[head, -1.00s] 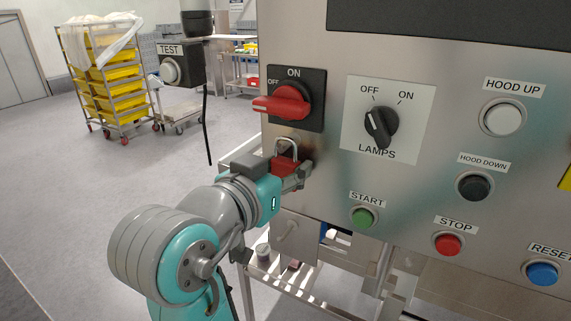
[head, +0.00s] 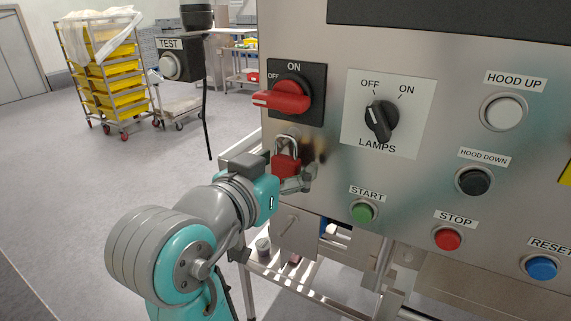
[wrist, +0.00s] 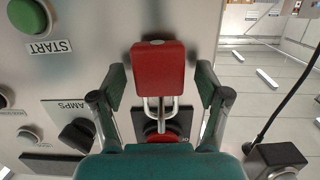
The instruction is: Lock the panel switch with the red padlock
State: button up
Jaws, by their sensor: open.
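The red padlock (head: 286,164) is upright against the panel, just below the panel switch, its metal shackle up. The wrist view shows the padlock (wrist: 158,68) with the shackle reaching toward the red switch (wrist: 160,137). What the shackle passes through, and whether it is closed, I cannot tell. The switch's red handle (head: 281,99) points left, toward OFF, on a black plate. My gripper (head: 297,179) is open at the padlock's lower part. In the wrist view my gripper's fingers (wrist: 161,88) stand on either side of the padlock, with gaps between.
The lamps knob (head: 380,120) is right of the switch. The START button (head: 363,212) is right of and below my gripper. A TEST box (head: 179,62) with a hanging cable is at left. A trolley of yellow trays (head: 108,75) stands farther back on open floor.

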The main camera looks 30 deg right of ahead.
jog(key=v, duration=1.1)
jog(key=shift+a, duration=0.2)
jog(key=shift+s, duration=0.15)
dwell(0.4)
